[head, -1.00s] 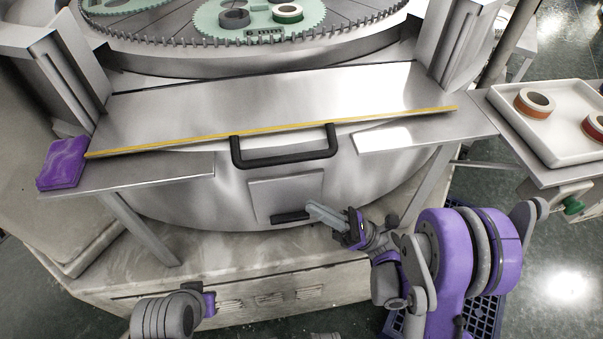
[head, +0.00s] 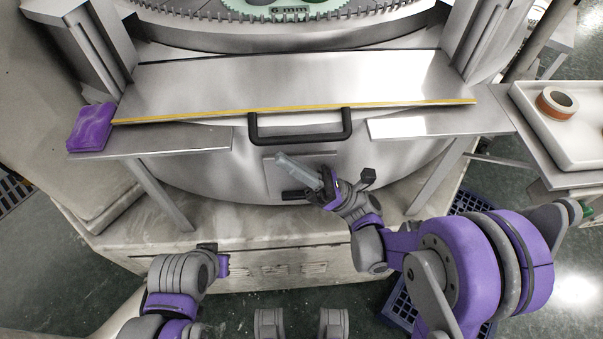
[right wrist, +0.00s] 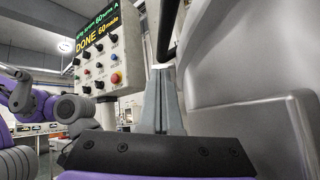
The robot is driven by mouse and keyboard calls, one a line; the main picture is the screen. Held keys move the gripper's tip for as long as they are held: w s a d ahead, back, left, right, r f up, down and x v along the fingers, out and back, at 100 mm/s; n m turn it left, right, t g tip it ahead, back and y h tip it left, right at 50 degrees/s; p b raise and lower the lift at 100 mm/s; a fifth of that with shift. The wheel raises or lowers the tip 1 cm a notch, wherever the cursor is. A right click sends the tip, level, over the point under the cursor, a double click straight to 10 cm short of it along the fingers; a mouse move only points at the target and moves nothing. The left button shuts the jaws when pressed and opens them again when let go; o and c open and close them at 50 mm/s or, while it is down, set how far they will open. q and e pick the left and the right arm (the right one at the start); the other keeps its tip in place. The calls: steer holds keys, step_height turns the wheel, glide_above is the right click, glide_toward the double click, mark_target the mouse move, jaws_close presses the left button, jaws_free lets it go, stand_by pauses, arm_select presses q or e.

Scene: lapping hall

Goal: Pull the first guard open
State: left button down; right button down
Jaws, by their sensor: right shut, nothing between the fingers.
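The first guard (head: 290,82) is a wide flat metal panel with a yellow front edge, lying in front of the toothed ring. Its black bar handle (head: 300,141) hangs at the middle of that edge. My right gripper (head: 282,160) is shut and empty, its grey fingers just below the handle in the head view. The right wrist view shows the closed fingers (right wrist: 160,78) with a dark bar (right wrist: 168,32), likely the handle, beyond their tips. Contact cannot be told. My left gripper (head: 217,258) is low at the left; its fingers are hidden.
A purple block (head: 91,128) sits on the left ledge (head: 165,142). A white tray (head: 560,140) with an orange-and-white ring (head: 556,102) stands at the right. A small black grip (head: 297,195) is on the drum's front plate. A control panel (right wrist: 95,60) reads DONE.

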arm_select(q)
steer(key=shift+r, duration=0.3)
arm_select(e)
steer(key=shift+w+r, duration=0.2)
steer(key=shift+r, duration=0.7)
